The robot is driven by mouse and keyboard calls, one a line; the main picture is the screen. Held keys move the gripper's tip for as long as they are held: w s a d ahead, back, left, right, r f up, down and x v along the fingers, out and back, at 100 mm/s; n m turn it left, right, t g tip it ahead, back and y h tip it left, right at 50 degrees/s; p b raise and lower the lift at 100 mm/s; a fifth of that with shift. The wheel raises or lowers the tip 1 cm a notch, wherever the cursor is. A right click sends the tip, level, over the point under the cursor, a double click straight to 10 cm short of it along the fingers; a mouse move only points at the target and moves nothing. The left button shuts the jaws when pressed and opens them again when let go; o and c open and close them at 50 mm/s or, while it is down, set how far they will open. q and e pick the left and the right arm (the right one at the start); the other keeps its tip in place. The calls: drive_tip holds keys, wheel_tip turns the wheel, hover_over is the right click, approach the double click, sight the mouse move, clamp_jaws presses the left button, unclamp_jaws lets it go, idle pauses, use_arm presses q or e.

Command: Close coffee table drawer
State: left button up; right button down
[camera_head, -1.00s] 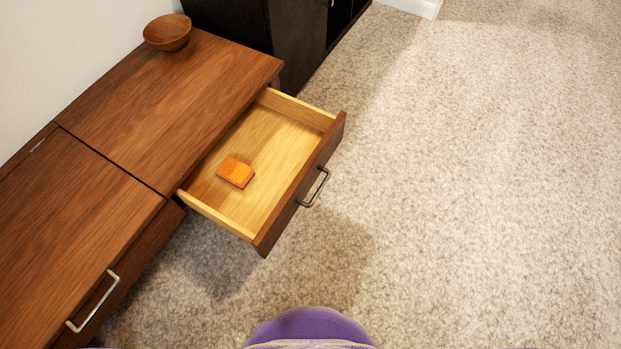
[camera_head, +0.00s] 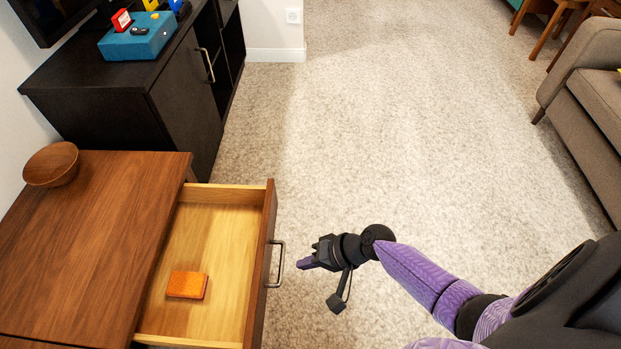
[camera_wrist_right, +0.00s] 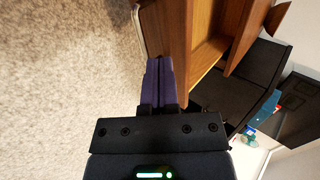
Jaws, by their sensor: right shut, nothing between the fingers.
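The coffee table (camera_head: 95,230) is brown wood and stands at the left in the head view. Its drawer (camera_head: 228,240) is pulled open to the right, with a pale wood inside and a dark metal handle (camera_head: 277,264) on its front. An orange block-like item (camera_head: 187,285) lies in the drawer. My right gripper (camera_head: 303,263) is shut and empty. It is just to the right of the handle, pointing at the drawer front, with a small gap in the picture. In the right wrist view its purple fingers (camera_wrist_right: 157,80) are together beside the wooden drawer front (camera_wrist_right: 170,40). My left gripper is out of view.
A wooden bowl (camera_head: 51,165) sits on the table's far corner. A dark cabinet (camera_head: 130,100) with a blue box (camera_head: 138,38) on it stands behind. A grey sofa (camera_head: 590,100) is at the right. The carpet (camera_head: 370,130) between is clear.

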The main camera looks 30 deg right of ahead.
sight(262, 271)
drive_tip(key=w+a+f+b, duration=0.1)
drive_tip(key=w+a+f, duration=0.1)
drive_tip(key=a, duration=0.1)
drive_tip(key=w+a+f+b, duration=0.1)
drive_tip(key=a, duration=0.1)
drive_tip(key=shift+w+a+f+b, duration=0.2)
drive_tip(key=shift+w+f+b, duration=0.05)
drive_tip(key=shift+w+b, duration=0.1)
drive_tip(key=shift+w+a, duration=0.2)
drive_tip(key=shift+a, duration=0.2)
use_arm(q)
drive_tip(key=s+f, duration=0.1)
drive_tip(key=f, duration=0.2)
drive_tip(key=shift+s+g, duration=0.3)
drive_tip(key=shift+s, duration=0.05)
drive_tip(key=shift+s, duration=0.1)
use_arm(e)
drive_tip(key=shift+w+a, duration=0.1)
